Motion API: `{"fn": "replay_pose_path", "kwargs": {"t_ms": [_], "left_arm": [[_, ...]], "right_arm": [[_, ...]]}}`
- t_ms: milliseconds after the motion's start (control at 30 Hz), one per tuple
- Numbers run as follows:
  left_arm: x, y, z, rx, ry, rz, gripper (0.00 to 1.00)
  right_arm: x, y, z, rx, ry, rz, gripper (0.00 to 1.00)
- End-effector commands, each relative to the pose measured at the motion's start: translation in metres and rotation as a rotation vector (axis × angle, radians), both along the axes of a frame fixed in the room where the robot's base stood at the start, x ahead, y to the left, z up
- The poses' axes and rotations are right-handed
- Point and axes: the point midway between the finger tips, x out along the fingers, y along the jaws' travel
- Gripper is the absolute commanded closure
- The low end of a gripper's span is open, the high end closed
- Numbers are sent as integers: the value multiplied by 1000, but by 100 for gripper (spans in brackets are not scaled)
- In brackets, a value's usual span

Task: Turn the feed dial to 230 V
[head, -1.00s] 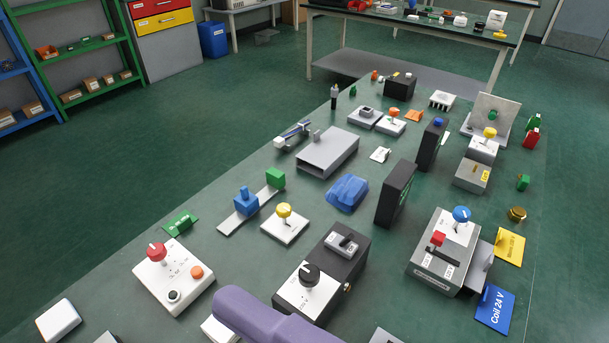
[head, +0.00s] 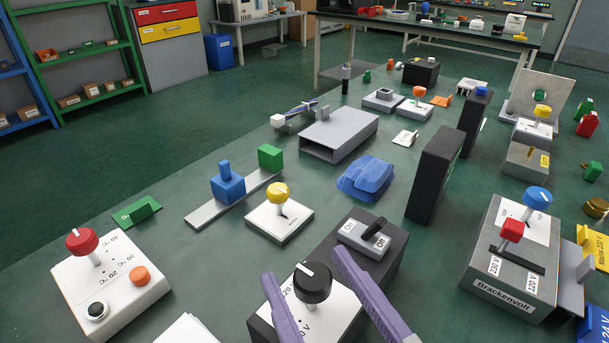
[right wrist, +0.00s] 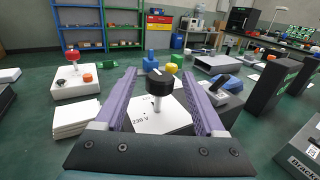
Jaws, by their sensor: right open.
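A black round dial knob (head: 312,283) with a white mark on top stands on a short stem over a white plate (head: 335,312) on a dark box. The plate has voltage labels, partly hidden; "230 V" (right wrist: 141,121) reads in the right wrist view. My right gripper (head: 304,266) is open, its two purple fingers on either side of the knob, with gaps visible. In the right wrist view the knob (right wrist: 159,82) stands between the fingers. I cannot tell whether its mark points at a label. My left gripper is not in view.
An ON/OFF switch (head: 365,235) sits behind the knob on the same box. A Brackenvolt box (head: 505,290) with red and blue knobs stands right. A white box with a red knob (head: 82,240) stands left; a yellow-knobbed dial (head: 278,193) and tall black block (head: 435,173) stand behind.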

Motion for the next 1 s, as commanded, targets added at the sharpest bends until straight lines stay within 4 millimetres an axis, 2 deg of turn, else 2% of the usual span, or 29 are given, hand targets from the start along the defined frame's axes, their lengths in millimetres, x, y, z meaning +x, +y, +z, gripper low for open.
{"fn": "replay_pose_path", "kwargs": {"t_ms": [100, 233, 567, 1000], "left_arm": [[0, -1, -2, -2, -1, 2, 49], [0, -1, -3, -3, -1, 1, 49], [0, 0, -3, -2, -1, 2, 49], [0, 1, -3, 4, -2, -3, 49]], "right_arm": [[19, 10, 0, 0, -3, 2, 28], [31, 16, 0, -1, -3, 1, 28], [35, 18, 0, -1, -2, 1, 28], [35, 18, 0, -1, -2, 1, 75]]}}
